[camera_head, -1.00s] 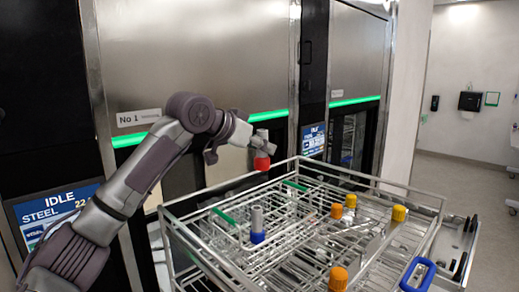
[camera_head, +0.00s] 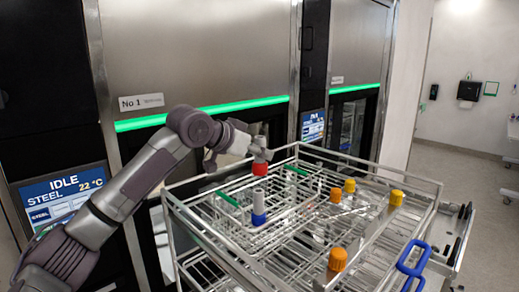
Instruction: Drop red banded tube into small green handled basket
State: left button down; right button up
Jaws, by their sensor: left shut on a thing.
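My left gripper (camera_head: 258,152) comes in from the left and is shut on the red banded tube (camera_head: 260,169), which hangs with its red band downward. The small green handled basket is a wire basket with one green handle (camera_head: 227,199) at its left and another (camera_head: 296,170) at its right. The red band appears near the basket's back rim, between the handles; its exact height above the wires is hard to tell. A blue banded tube (camera_head: 259,207) stands in the basket, blue end down. My right gripper is not in view.
The basket sits in a large wire rack (camera_head: 208,245). Orange-capped (camera_head: 337,260) and yellow-capped (camera_head: 396,198) items stand to the right, with a blue handle (camera_head: 413,257) at the front right. Steel washer doors (camera_head: 200,55) rise close behind the rack.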

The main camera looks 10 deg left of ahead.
pick_arm(q)
jog(key=c, duration=1.3)
grip_release()
jog(key=o, duration=0.5)
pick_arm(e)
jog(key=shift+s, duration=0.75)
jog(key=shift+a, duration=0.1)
pick_arm(q)
jog(key=v, duration=1.2)
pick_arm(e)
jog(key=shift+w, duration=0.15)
pick_arm(q)
jog(key=shift+f, duration=0.1)
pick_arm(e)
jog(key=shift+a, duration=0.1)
